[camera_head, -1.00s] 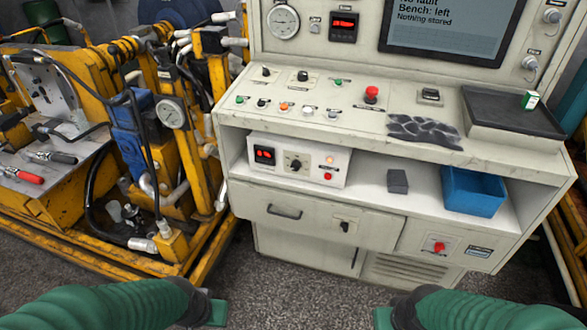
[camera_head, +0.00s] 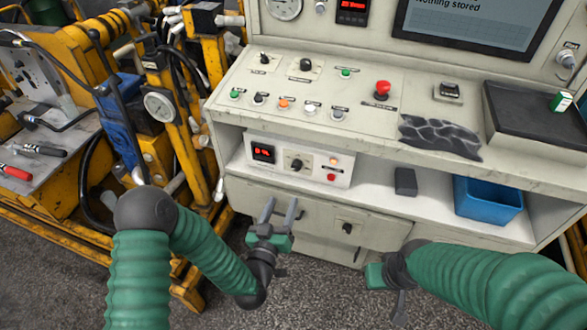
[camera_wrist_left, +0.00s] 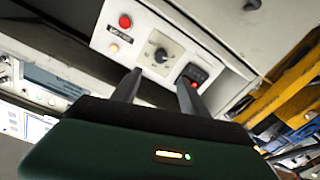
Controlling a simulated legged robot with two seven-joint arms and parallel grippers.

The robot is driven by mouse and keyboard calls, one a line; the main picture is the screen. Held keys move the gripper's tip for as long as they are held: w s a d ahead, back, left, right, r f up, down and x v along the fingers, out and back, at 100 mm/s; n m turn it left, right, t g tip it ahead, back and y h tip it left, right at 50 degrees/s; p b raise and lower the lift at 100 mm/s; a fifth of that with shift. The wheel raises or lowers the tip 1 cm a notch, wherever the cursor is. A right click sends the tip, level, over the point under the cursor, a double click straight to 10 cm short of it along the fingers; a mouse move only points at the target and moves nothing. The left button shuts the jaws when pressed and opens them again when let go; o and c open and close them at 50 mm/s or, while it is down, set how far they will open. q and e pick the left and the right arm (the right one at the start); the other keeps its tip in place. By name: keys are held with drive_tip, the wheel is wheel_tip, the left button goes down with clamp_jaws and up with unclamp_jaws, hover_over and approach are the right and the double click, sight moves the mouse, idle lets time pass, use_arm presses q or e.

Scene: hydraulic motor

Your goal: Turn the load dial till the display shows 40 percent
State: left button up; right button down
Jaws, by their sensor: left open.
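The load dial (camera_head: 296,165) is a dark knob on a small white box on the console's shelf. The box's red-lit display (camera_head: 263,152) is left of the dial and seems to read 0 %, though the digits are small. My left gripper (camera_head: 280,208) is open and empty, in front of the drawer and below the box. In the left wrist view the dial (camera_wrist_left: 161,56) shows ahead, between and beyond the two fingertips (camera_wrist_left: 160,78), apart from them.
The box also has an orange-lit lamp (camera_head: 334,160) and a red button (camera_head: 331,177). A grey block (camera_head: 405,181) and a blue bin (camera_head: 488,203) are on the shelf to the right. The console's top panel (camera_head: 320,85) overhangs the shelf.

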sight(295, 168)
use_arm(q)
drive_tip(key=b+x, duration=0.1)
drive_tip(key=x, duration=1.2)
drive_tip(key=shift+w+d+f, duration=0.1)
drive_tip(key=shift+w+f, duration=0.05)
drive_tip(key=shift+w, duration=0.15)
drive_tip(key=shift+c, duration=0.3)
clamp_jaws()
